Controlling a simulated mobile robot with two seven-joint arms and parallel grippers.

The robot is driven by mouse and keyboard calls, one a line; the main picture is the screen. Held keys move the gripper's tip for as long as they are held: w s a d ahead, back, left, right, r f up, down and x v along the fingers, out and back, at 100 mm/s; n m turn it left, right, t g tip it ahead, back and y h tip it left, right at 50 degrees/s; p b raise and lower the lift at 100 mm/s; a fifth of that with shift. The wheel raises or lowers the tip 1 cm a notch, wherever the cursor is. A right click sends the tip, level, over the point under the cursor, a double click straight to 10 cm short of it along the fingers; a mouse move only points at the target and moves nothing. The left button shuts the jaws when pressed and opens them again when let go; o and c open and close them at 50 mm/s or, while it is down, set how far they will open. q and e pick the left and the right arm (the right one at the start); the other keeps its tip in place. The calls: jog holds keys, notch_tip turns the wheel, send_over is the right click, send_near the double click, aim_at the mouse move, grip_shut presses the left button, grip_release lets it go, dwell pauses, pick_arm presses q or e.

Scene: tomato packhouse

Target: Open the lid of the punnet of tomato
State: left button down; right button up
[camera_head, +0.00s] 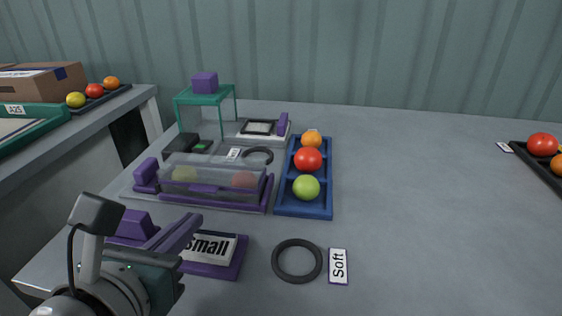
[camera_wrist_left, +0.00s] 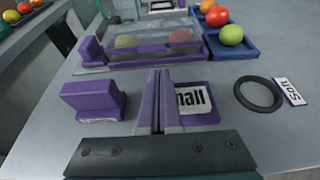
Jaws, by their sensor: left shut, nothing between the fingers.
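The punnet (camera_head: 213,202) has a purple base, and its clear lid (camera_head: 212,170) lies closed over it. Through the lid I see a greenish tomato (camera_head: 184,174) and a red tomato (camera_head: 244,180). The punnet also shows at the top of the left wrist view (camera_wrist_left: 155,54). My left gripper (camera_head: 192,224) is shut and empty, in front of the punnet and apart from it. Its two purple fingers lie together in the left wrist view (camera_wrist_left: 159,76). My right gripper is not in view.
A purple "Small" sign (camera_head: 212,271) lies beside my left gripper. A black ring (camera_head: 297,260) and a "Soft" card (camera_head: 338,266) lie to the right. A blue tray (camera_head: 306,208) with tomatoes stands right of the punnet. A green stand (camera_head: 206,96) is behind. The table's right middle is clear.

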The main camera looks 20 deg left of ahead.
aim_at(210, 173)
pick_arm(q)
jog(key=b+x, duration=0.1)
jog(key=x, duration=0.4)
jog(key=shift+w+a+f, duration=0.1)
jog(key=shift+w+a, duration=0.05)
jog(key=shift+w, duration=0.2)
